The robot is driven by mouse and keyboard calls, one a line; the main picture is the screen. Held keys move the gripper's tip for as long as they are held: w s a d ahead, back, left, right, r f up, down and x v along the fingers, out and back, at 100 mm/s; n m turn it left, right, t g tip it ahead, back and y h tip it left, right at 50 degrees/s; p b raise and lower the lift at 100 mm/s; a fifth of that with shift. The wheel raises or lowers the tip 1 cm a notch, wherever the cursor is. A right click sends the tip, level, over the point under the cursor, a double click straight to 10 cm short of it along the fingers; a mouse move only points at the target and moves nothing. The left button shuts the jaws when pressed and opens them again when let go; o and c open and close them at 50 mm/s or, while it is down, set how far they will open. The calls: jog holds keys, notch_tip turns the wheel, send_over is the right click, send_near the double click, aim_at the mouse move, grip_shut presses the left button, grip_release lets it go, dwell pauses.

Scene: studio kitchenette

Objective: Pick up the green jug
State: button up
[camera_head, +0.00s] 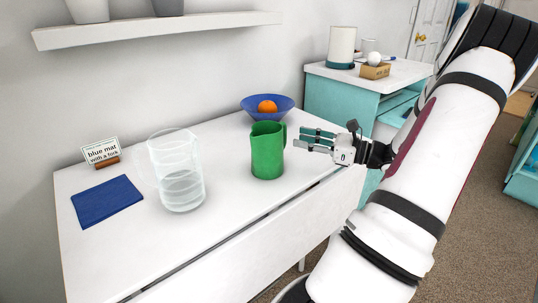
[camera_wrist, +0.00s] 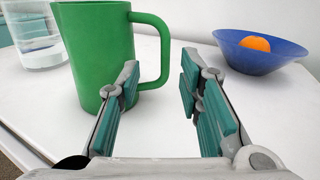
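The green jug (camera_head: 267,151) stands upright on the white table, with its handle on the right side. In the wrist view the jug (camera_wrist: 98,52) is ahead and to the left, and its handle (camera_wrist: 163,50) points right, towards the space ahead of the fingers. My gripper (camera_head: 315,140) is just right of the jug in the head view. In the wrist view my gripper (camera_wrist: 160,100) is open, with nothing between its teal-padded fingers. The left finger overlaps the lower jug in the picture; I cannot tell whether it touches.
A blue bowl (camera_head: 250,104) with an orange (camera_head: 267,107) stands behind the jug. A clear glass pitcher (camera_head: 178,172) stands to its left. A blue mat (camera_head: 107,201) and a small sign (camera_head: 101,152) are at the far left. The white table (camera_head: 228,215) is clear in front.

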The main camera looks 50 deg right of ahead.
aim_at(285, 140)
jog(key=w, duration=0.1)
jog(key=w+b, duration=0.1)
jog(key=w, duration=0.1)
jog(key=w+b, duration=0.1)
jog(key=w, duration=0.1)
jog(key=shift+w+a+f, duration=0.2)
jog(key=shift+w+f, duration=0.05)
jog(key=shift+f, duration=0.15)
jog(key=shift+w+a+r, duration=0.1)
jog(key=shift+w, duration=0.5)
jog(key=shift+c, duration=0.5)
grip_shut()
